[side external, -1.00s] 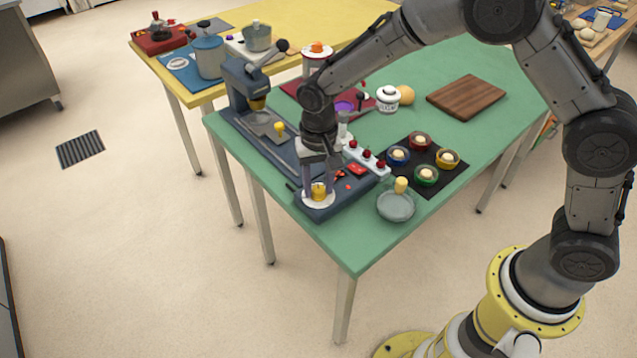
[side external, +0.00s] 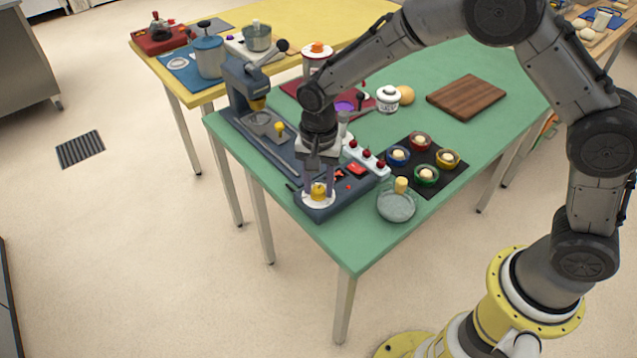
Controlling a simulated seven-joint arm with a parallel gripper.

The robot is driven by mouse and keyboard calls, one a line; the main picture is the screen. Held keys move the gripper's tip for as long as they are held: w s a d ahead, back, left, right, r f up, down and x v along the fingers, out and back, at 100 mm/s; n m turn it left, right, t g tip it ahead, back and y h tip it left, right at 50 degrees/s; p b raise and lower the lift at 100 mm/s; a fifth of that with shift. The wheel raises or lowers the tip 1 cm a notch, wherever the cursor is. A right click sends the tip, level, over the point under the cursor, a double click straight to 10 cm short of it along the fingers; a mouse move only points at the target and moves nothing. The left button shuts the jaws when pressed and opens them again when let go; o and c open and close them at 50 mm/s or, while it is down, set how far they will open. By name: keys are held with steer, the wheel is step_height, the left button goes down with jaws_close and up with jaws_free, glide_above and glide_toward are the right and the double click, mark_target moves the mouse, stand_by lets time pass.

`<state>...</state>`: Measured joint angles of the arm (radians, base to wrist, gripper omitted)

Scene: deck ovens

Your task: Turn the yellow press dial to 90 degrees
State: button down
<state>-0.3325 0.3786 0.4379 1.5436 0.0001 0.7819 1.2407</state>
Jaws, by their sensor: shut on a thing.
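The yellow press dial (side external: 319,191) sits on a round white plate (side external: 320,203) at the front corner of the dark blue press base (side external: 350,195). My gripper (side external: 319,188) points straight down over it, with one finger on each side of the dial. The fingers are shut on the dial. The dial's marks are too small to read, so I cannot tell its angle.
A white strip with several red knobs (side external: 366,157) runs just right of my gripper. A glass lid with a yellow knob (side external: 396,205) lies to the right. A black mat (side external: 440,181) with several coloured bowls is beyond it. A cutting board (side external: 466,97) lies at the back right.

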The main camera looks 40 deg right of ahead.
mark_target(319, 188)
steer(key=shift+r, duration=0.1)
steer(key=shift+c, duration=2.2)
jaws_free()
step_height(319, 188, up, 14)
